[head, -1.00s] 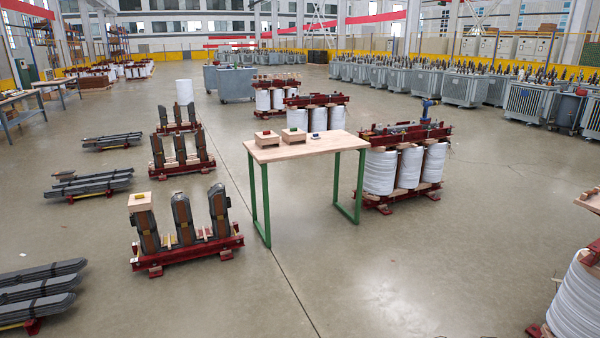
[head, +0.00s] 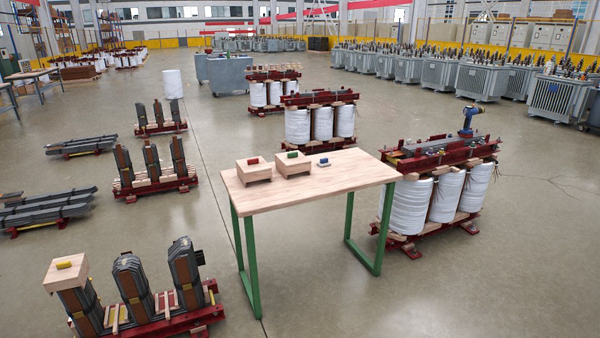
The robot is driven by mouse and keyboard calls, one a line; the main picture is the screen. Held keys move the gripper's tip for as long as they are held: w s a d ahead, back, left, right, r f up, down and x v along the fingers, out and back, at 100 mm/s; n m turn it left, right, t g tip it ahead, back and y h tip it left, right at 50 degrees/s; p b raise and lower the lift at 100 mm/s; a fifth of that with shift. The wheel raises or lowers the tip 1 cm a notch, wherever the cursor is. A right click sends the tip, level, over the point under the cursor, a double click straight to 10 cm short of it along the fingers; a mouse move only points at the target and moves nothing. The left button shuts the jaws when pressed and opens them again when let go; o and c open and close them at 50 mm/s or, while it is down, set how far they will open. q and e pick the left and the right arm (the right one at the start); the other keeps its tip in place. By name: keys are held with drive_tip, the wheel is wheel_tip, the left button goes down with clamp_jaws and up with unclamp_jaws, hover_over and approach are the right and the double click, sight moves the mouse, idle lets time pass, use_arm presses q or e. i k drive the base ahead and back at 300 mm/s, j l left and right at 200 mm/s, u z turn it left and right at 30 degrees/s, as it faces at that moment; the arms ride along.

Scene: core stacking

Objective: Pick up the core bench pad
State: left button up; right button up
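Two light wooden pads stand on a wooden bench (head: 330,183) with green legs. The left pad (head: 253,175) has a small red piece on top. The pad to its right (head: 292,167) has a small green piece on top. A similar wooden pad (head: 66,278) with a yellow piece sits on the left limb of the front-left core (head: 134,290). I cannot tell which of them is the core bench pad. Neither of my grippers is in view.
A small grey object (head: 323,163) lies on the bench beside the pads. A wound core (head: 447,195) with a blue drill (head: 470,120) on top stands close right of the bench. Open floor (head: 480,290) lies in front and to the right.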

sight(324, 162)
drive_tip(key=i+z, duration=0.1)
drive_tip(key=i, duration=0.55)
drive_tip(key=i+j+z, duration=0.1)
drive_tip(key=i, duration=0.55)
drive_tip(key=u, duration=1.25)
drive_tip(key=z, duration=1.3)
drive_tip(key=i+z, duration=0.1)
drive_tip(key=i, duration=0.15)
